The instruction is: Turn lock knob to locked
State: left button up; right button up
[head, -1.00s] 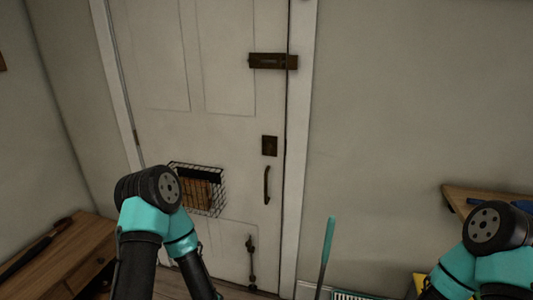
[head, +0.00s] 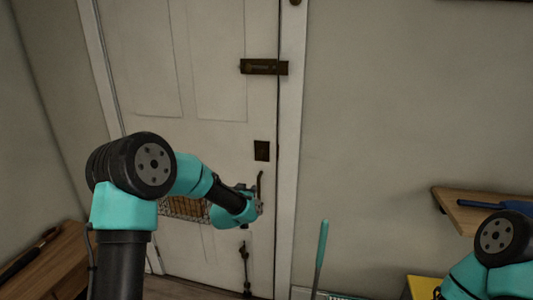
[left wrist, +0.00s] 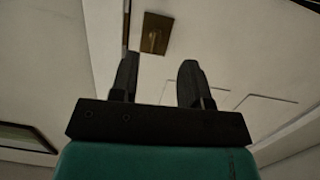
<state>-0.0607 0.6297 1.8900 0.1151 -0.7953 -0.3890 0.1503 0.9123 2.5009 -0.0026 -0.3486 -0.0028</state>
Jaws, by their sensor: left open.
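The lock plate (head: 262,151) is a small dark brown square on the white door, above the pull handle (head: 260,184). In the left wrist view the plate (left wrist: 156,34) shows beyond the fingertips with a small knob on it; I cannot tell which way the knob is turned. My left gripper (head: 258,206) is below the plate in the head view, overlapping the lower part of the handle. In the left wrist view my left gripper (left wrist: 158,76) is open and empty, its fingers apart from the plate. My right gripper is out of view.
A slide bolt (head: 264,67) is higher on the door, and a vertical bolt (head: 245,265) is low on it. A wire basket (head: 184,208) is partly hidden behind my left arm. A teal-handled tool (head: 322,245) stands right of the door. A wooden shelf (head: 455,204) is at right.

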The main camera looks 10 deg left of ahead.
aim_at(259, 153)
pick_arm(q)
notch_tip(259, 153, up, 7)
jog(key=w+t, duration=0.1)
jog(key=w, duration=0.1)
jog(key=shift+t+y, duration=0.3)
jog(key=shift+t, duration=0.1)
jog(key=shift+w+f, duration=0.15)
jog(key=w, duration=1.7)
jog(key=shift+w, duration=0.1)
grip_shut()
